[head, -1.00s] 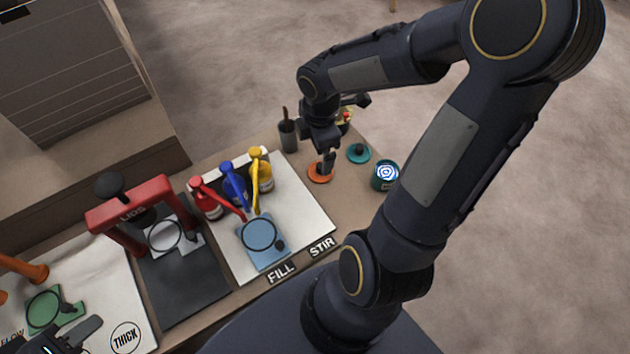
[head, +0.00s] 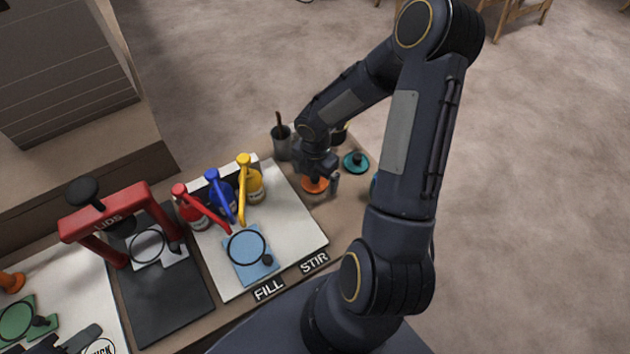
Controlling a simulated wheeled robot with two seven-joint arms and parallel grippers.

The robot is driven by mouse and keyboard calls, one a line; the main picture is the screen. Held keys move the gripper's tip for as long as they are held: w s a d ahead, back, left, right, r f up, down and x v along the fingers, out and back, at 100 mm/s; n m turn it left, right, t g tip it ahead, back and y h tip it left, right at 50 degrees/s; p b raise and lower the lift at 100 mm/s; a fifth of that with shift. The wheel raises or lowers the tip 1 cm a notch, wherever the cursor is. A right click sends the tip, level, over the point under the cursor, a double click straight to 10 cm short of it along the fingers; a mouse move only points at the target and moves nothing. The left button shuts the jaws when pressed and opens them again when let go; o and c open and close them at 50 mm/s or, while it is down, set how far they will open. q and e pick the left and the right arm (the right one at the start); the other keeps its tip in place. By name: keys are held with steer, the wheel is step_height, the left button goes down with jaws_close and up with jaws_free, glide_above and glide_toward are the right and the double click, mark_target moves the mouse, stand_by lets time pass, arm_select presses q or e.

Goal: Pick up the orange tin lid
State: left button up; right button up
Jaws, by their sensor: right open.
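The orange tin lid (head: 314,187) lies on the brown bench top, right of the white FILL/STIR board. My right gripper (head: 317,178) points down directly over it, with its fingers low at the lid and apart. The gripper covers the lid's middle, and I cannot tell whether the fingers touch it. My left gripper (head: 78,340) shows only in part at the bottom left corner, and its jaws cannot be made out.
A teal lid (head: 356,162) lies close right of the gripper. A dark cup (head: 281,141) stands behind left. Red, blue and yellow pump bottles (head: 250,180) stand on the white board (head: 298,222). A red LIDS press (head: 105,212) is further left.

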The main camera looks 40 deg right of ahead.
steer(key=c, duration=1)
steer(key=shift+c, duration=0.2)
